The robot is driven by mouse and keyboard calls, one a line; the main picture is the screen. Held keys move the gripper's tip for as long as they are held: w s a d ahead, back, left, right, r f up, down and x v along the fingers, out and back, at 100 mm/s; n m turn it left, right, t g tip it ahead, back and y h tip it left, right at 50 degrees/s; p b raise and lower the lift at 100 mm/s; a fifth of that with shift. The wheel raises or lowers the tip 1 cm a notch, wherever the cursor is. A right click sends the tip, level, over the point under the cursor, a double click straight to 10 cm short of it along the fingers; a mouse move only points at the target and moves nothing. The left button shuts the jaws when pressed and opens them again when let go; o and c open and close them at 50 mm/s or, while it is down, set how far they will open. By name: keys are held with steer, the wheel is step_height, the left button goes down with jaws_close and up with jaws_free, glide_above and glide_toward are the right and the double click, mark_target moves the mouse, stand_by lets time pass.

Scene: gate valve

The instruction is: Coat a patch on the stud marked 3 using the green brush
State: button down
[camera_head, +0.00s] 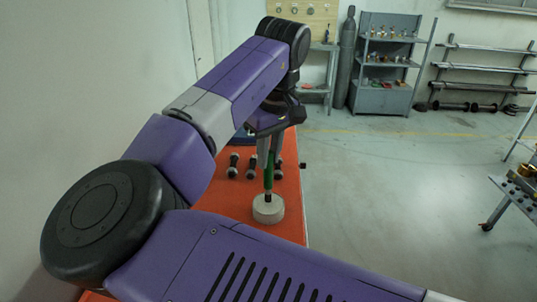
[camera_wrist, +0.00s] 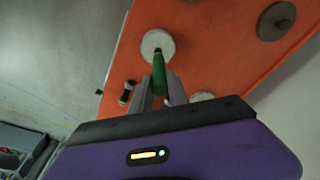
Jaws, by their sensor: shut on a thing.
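My gripper (camera_head: 270,150) is shut on the green brush (camera_head: 269,174), which hangs upright with its dark end down. The brush also shows in the wrist view (camera_wrist: 159,76) between the two grey fingers. Its lower end meets the top of a round whitish pot (camera_head: 268,208) in the picture; the pot's face shows in the wrist view (camera_wrist: 158,44). I cannot tell whether the tip is inside it or just above. Several dark studs (camera_head: 250,167) stand behind on the orange table; one shows in the wrist view (camera_wrist: 126,93). No number is readable.
The orange table (camera_head: 222,197) runs along the left wall. In the wrist view, a brownish disc with a dark centre (camera_wrist: 276,21) and a pale round thing (camera_wrist: 202,97), partly hidden, are also on it. A shelf (camera_head: 386,62) and a gas cylinder (camera_head: 347,60) stand far behind.

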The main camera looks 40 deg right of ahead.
steer(key=shift+f, duration=0.6)
stand_by(2.4)
steer(key=shift+r+p, duration=0.1)
steer(key=shift+p, duration=0.2)
step_height(320, 180, up, 7)
steer(key=p, duration=0.6)
steer(key=shift+p, duration=0.4)
stand_by(0.4)
